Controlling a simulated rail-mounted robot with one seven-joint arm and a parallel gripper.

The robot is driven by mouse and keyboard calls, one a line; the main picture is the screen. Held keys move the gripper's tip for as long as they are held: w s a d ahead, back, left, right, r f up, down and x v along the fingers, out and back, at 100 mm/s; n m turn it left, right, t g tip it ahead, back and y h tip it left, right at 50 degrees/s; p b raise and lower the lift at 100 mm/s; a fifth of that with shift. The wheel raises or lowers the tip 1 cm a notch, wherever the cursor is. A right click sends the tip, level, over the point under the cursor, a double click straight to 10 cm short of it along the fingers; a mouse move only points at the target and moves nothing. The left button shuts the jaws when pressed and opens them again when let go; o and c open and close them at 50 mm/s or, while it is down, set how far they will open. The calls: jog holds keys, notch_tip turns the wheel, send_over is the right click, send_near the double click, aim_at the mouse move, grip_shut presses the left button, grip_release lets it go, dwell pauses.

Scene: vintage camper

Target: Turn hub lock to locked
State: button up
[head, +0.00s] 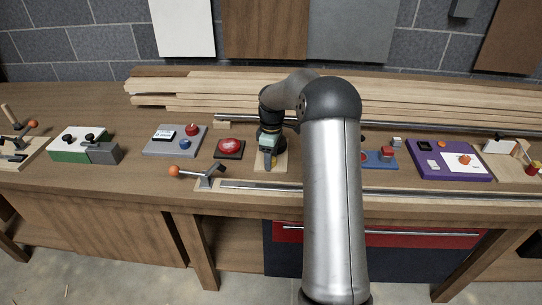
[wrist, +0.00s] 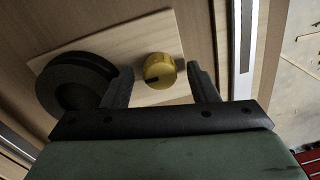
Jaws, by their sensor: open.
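A round gold knob (wrist: 159,68) with a dark mark on its lower left side sits on a pale wooden board (wrist: 115,42) in the wrist view. I take it to be the hub lock; its locked and unlocked positions carry no label that I can read. A dark grooved wheel (wrist: 75,85) is on the same board, to the left of the knob. My gripper (wrist: 161,82) is open, its two fingers on either side of the knob with gaps showing. In the head view my gripper (head: 268,161) is over the board (head: 281,163) and hides the knob.
A red button on a dark base (head: 230,147) is just left of the board. A metal lever with an orange ball (head: 198,174) and a long metal rail (head: 270,187) lie in front. A blue device (head: 380,160) is to the right. Planks (head: 200,87) are stacked behind.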

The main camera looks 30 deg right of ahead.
jog(key=c, duration=1)
jog(key=shift+o, duration=0.2)
jog(key=shift+m, duration=0.4)
jog(key=m+b, duration=0.1)
jog(key=m, duration=0.2)
jog(key=shift+m, duration=0.4)
jog(key=m+b, duration=0.1)
jog(key=m, duration=0.3)
jog(key=shift+m, duration=0.3)
jog(key=m, duration=0.4)
jog(key=shift+r+t+b, duration=0.1)
jog(key=shift+t+b, duration=0.2)
jog(key=shift+b, duration=0.05)
jog(key=m, duration=0.4)
jog(key=shift+m, duration=0.5)
